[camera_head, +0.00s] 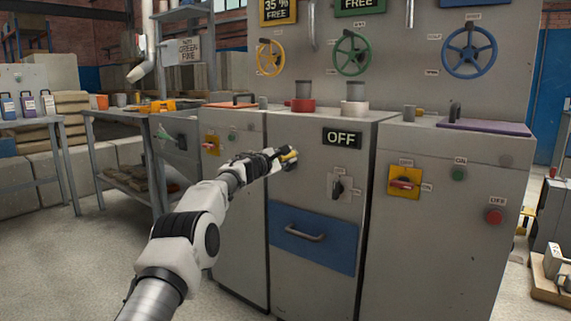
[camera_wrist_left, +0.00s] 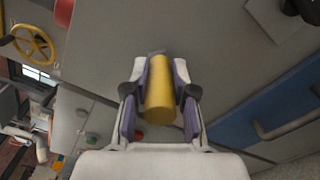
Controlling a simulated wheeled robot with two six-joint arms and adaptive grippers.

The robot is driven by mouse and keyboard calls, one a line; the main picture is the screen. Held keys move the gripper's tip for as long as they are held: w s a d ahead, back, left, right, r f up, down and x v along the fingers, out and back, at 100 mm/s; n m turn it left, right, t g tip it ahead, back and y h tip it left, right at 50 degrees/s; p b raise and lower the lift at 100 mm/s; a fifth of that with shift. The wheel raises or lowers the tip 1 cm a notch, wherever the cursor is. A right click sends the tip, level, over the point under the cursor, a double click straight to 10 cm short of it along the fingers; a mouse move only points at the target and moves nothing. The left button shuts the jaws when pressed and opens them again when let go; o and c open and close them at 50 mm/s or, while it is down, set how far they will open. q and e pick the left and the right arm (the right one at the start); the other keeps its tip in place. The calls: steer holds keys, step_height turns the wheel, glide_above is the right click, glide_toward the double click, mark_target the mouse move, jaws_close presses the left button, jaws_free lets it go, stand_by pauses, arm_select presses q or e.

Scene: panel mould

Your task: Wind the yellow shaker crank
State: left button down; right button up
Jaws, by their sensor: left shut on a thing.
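The yellow crank handle (camera_head: 289,156) is on the front of the middle grey cabinet, left of and below the OFF sign. In the left wrist view the yellow handle (camera_wrist_left: 160,92) lies between the two finger pads. My left gripper (camera_head: 284,158) reaches in from the left and is shut on it. The crank's arm and hub are mostly hidden behind the gripper and handle. My right gripper is in neither view.
The OFF sign (camera_head: 342,138), a black switch (camera_head: 338,188) and a blue drawer (camera_head: 314,238) are close by on the same cabinet. A yellow-backed red switch (camera_head: 404,182) is to the right. Floor at the front left is clear.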

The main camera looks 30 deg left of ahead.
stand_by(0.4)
arm_select(q)
steer(key=c, duration=0.9)
jaws_free()
steer(key=shift+c, duration=0.2)
